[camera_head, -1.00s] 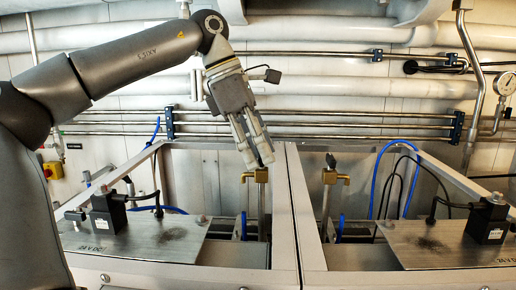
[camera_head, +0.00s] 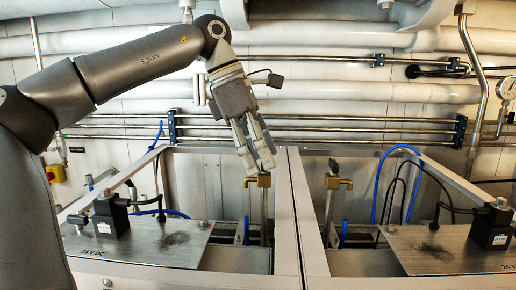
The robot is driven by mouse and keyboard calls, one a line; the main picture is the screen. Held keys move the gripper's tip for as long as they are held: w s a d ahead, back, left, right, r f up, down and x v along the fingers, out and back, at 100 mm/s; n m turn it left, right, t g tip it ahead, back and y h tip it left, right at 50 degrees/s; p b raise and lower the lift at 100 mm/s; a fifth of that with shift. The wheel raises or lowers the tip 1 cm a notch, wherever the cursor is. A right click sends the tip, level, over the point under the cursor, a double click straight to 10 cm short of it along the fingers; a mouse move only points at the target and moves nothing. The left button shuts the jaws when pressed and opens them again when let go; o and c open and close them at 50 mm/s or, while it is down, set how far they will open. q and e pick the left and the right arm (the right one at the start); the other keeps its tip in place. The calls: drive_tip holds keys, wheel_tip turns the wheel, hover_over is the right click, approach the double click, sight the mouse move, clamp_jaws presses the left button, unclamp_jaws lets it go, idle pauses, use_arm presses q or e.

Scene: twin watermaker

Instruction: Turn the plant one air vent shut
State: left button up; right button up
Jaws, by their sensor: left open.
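A brass air vent (camera_head: 258,182) stands on a thin upright pipe in the left frame bay, near the middle of the view. My left gripper (camera_head: 258,172) comes down from above, and its fingertips are right at the top of this vent. The fingers are open, and they hide the vent's handle. I cannot tell whether they touch it. A second, similar brass vent (camera_head: 335,183) with a dark handle on top stands in the right bay. No label shows which plant is which. My right gripper is not in view.
A frame post (camera_head: 286,220) stands between the bays. Metal plates with black solenoid blocks (camera_head: 110,215) (camera_head: 488,226) lie at left and right. Blue hoses (camera_head: 378,185) loop in the right bay. Horizontal steel pipes (camera_head: 330,128) run behind the gripper.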

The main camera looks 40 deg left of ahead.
use_arm(q)
drive_tip(key=v, duration=1.2)
